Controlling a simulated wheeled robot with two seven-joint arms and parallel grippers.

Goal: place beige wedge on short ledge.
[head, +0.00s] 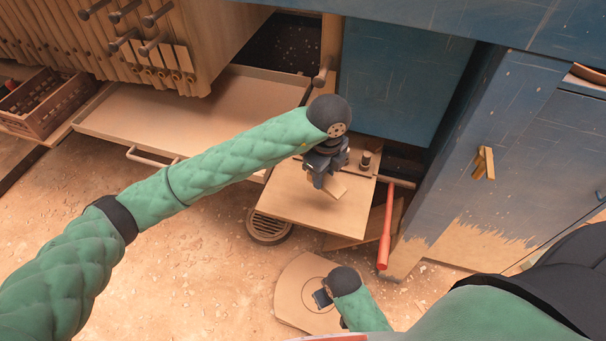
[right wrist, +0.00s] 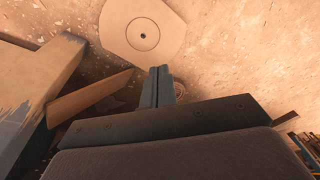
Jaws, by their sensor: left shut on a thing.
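The beige wedge (head: 336,188) is a small light piece at the fingertips of my left gripper (head: 322,181), which is shut on it. Both are over a flat beige board (head: 305,212) that juts out in front of the blue cabinet; this looks like the short ledge. I cannot tell whether the wedge touches the board. My right gripper (head: 323,298) is low, above a round-marked beige panel on the floor. In the right wrist view its fingers (right wrist: 158,72) are together with nothing seen between them.
A small dark cylinder (head: 366,160) stands at the board's back right. A red-handled bar (head: 385,235) passes along its right side. A wide open drawer (head: 215,115) lies left. A round grate (head: 268,226) and the marked panel (head: 292,297) are on the dusty floor.

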